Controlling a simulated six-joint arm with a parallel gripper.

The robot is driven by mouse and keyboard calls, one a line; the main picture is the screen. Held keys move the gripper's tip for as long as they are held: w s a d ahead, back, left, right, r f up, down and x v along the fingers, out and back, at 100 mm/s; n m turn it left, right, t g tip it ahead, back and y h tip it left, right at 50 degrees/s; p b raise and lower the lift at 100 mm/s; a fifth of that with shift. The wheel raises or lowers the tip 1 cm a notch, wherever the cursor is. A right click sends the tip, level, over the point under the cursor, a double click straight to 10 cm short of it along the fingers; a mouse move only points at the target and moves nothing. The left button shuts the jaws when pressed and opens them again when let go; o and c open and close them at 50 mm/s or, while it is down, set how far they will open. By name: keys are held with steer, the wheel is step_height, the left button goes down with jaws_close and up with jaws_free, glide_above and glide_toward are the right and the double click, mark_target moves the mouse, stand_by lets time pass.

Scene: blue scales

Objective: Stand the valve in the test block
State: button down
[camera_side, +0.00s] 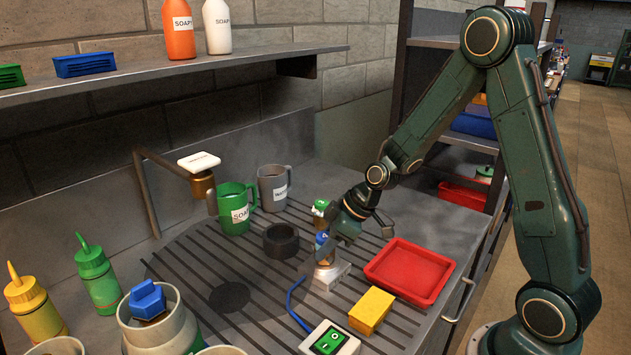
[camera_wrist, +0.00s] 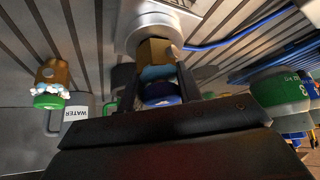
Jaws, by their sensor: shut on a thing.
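A valve with a brass body and a blue cap (camera_wrist: 160,92) is between the two fingers of my gripper (camera_wrist: 158,80), which is shut on it. In the side view my gripper (camera_side: 330,240) points down and partly hides the valve (camera_side: 322,240). The white test block (camera_side: 327,277) is directly below the valve, and its round white collar shows in the wrist view (camera_wrist: 150,27). The brass lower end is at the collar, roughly upright; I cannot tell whether it is fully seated or just above. A second valve, with a green cap (camera_side: 320,207), stands behind my gripper.
A red tray (camera_side: 410,272) and a yellow block (camera_side: 371,310) lie to the right. A blue cable (camera_side: 292,303) runs near a green switch box (camera_side: 330,340). A black ring (camera_side: 281,241), a green mug (camera_side: 235,208) and a grey mug (camera_side: 273,187) stand to the left and behind.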

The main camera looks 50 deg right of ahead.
steer(key=c, duration=0.9)
jaws_free()
steer(key=shift+c, duration=0.2)
steer(key=shift+v, duration=1.15)
steer(key=v, duration=1)
steer(key=shift+a, duration=0.1)
